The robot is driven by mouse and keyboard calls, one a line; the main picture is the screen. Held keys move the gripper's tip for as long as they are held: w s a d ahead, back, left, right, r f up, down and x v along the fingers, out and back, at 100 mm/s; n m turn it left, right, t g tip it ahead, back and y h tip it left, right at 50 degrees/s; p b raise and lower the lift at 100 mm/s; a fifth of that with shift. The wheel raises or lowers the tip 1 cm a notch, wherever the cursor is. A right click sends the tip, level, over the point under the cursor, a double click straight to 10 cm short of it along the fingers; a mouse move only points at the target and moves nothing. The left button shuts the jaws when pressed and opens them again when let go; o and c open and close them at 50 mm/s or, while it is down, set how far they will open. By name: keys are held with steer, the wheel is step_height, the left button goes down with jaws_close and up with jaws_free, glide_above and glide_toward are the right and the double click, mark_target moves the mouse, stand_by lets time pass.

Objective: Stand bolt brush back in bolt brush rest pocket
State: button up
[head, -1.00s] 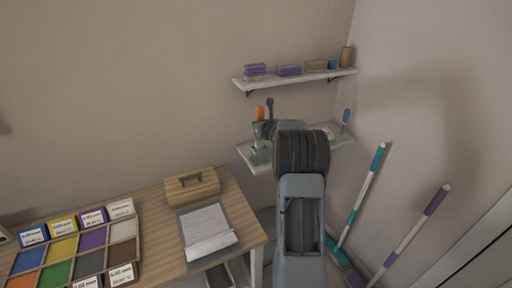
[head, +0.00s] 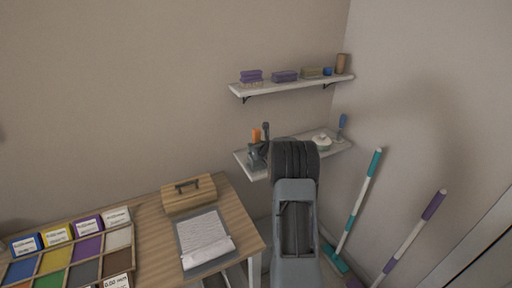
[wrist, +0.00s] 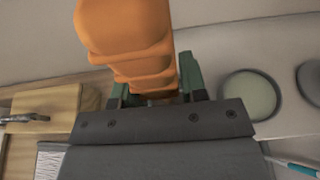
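The bolt brush appears to be the orange-handled tool (head: 256,136), low over the left part of the lower shelf. My gripper (head: 257,153) is shut on it. In the wrist view the orange handle (wrist: 128,35) stands up between the green finger pads of my gripper (wrist: 155,92). Its lower end is hidden behind the gripper, so I cannot tell whether it touches the shelf. I cannot make out the rest pocket. My arm covers the middle of the lower shelf (head: 248,174).
A round pale-topped dish (head: 321,143) and a blue-handled tool (head: 342,122) are on the lower shelf's right part. The upper shelf (head: 290,86) holds purple blocks and other items. A wooden box (head: 189,194) sits on the table; two long-handled tools (head: 362,190) lean at right.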

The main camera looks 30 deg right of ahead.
steer(key=o, duration=0.3)
steer(key=b+v, duration=0.2)
steer(key=v, duration=0.9)
steer(key=s+a+r+n+g+y, duration=0.1)
steer(key=s+a+n+g+y, duration=0.1)
steer(key=a+n, duration=0.5)
steer(key=s+a+r+n+g+y, duration=0.1)
steer(key=s+a+n+y, duration=0.2)
steer(key=a+n, duration=0.45)
steer(key=s+a+r+n+g+y, duration=0.2)
steer(key=a+n, duration=0.2)
steer(key=a, duration=0.6)
steer(key=s+a+f+n+g+h, duration=0.1)
steer(key=s+a+n+g+h, duration=0.1)
steer(key=s+n, duration=0.6)
steer(key=s+a+f+n+g+h, duration=0.2)
steer(key=s+a+n+g+h, duration=0.1)
steer(key=s+n, duration=0.6)
steer(key=shift+a+n, duration=0.15)
steer(key=shift+n, duration=1)
steer(key=shift+f, duration=0.15)
